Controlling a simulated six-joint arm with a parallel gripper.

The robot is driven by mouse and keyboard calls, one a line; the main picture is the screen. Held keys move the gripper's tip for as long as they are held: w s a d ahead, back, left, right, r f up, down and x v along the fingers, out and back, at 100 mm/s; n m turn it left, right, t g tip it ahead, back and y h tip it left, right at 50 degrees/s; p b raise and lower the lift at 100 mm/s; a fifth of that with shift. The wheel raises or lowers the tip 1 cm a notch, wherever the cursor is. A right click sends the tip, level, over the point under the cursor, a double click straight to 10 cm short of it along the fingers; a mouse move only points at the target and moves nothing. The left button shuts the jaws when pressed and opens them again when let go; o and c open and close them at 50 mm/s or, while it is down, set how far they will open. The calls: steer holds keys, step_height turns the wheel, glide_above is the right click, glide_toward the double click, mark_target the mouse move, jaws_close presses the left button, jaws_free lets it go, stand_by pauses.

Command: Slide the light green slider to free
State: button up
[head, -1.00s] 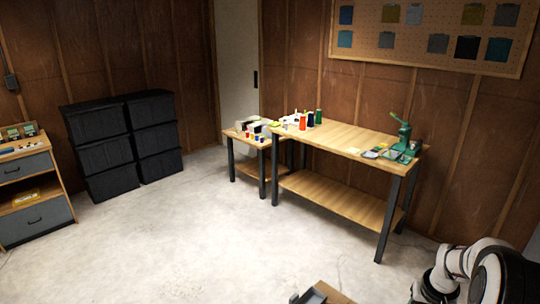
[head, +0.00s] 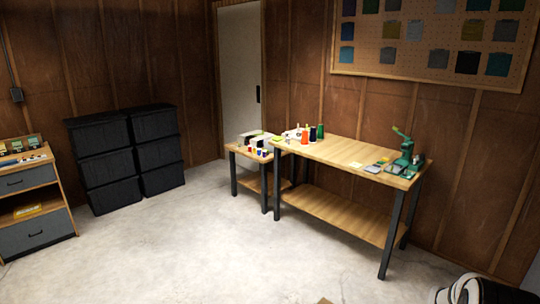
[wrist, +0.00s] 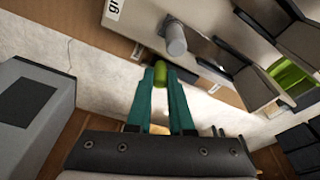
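The light green slider (wrist: 160,73) shows in the wrist view as a small rounded knob near the edge of a pale panel (wrist: 135,25). My gripper (wrist: 161,72) has two teal fingers, one on each side of the knob. The knob fills the gap between the fingertips, and the fingers look closed on it. A grey cylindrical knob (wrist: 175,38) stands on the panel just above and to the right. The slider's track and any marking for free cannot be made out. In the head view neither the slider nor my fingertips show.
In the wrist view a grey box (wrist: 35,115) stands at left, and dark blocks with a bright green part (wrist: 290,75) are at right. The head view shows a workbench (head: 345,160), black bins (head: 125,155), a drawer unit (head: 38,225) and open concrete floor (head: 200,250).

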jaws_close()
steer(key=shift+w+a, duration=1.05)
steer(key=shift+a, duration=0.05)
steer(key=o, duration=0.6)
jaws_free()
step_height(320, 180, up, 6)
steer(key=shift+r, duration=2)
